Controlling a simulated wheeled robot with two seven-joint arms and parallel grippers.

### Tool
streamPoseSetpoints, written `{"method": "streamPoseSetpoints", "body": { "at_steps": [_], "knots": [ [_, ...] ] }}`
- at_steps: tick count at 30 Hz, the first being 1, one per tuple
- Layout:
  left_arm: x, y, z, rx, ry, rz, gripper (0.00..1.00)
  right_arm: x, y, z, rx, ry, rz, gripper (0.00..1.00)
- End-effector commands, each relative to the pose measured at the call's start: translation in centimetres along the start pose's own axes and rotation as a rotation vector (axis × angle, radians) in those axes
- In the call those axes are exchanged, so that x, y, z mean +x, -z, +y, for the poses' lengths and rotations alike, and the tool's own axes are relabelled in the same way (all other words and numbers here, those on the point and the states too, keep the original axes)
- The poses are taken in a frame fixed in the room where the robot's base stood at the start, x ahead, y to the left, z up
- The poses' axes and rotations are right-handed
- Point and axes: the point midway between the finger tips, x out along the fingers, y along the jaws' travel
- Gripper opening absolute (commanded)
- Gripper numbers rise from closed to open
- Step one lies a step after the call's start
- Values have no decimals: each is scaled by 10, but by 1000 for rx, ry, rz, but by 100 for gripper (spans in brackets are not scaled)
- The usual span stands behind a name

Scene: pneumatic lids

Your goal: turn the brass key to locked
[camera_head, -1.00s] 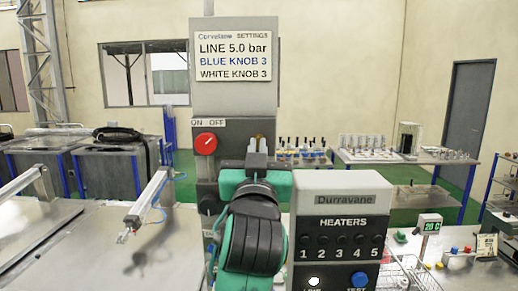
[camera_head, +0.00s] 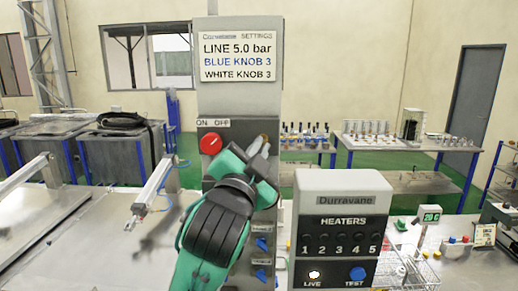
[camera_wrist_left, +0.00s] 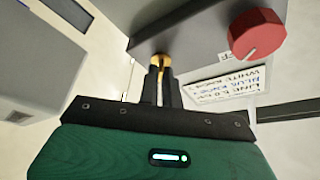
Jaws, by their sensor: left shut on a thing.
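The brass key (camera_wrist_left: 161,60) shows in the left wrist view as a small gold piece at the grey panel, between my fingertips. My left gripper (camera_head: 262,146) is green and black, and its dark fingers are shut on the key. The gripper (camera_wrist_left: 162,78) also shows in the left wrist view. In the head view it is tilted, with its wrist down and to the left, and it hides most of the key and any lock marks around it. The grey control panel (camera_head: 238,100) stands upright behind it. My right gripper is not in view.
A red knob (camera_head: 210,143) under the ON OFF label (camera_head: 213,123) sits close left of my gripper. Blue knobs (camera_head: 262,245) are lower on the panel. The heaters box (camera_head: 338,205) stands close on the right. A settings card (camera_head: 238,57) is above.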

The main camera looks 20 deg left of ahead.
Motion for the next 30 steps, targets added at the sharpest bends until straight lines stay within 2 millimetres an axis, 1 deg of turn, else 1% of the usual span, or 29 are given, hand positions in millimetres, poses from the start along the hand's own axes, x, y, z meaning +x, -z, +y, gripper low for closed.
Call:
{"method": "streamPoseSetpoints", "body": {
  "at_steps": [6, 17, 18, 20, 21, 30],
  "knots": [
    [0, 1, -2, 31, -9, 2, 0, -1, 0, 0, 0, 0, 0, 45],
    [0, 1, -2, 34, -10, 2, 0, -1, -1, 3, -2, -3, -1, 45],
    [0, 1, -2, 33, -10, 2, 7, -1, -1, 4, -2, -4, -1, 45],
    [0, 1, -2, 33, -10, 1, 19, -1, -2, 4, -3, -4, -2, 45],
    [0, 1, -2, 33, -10, 1, 27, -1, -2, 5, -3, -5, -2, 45],
    [-1, 0, -1, 32, -12, 1, 27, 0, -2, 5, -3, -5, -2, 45]
  ]
}}
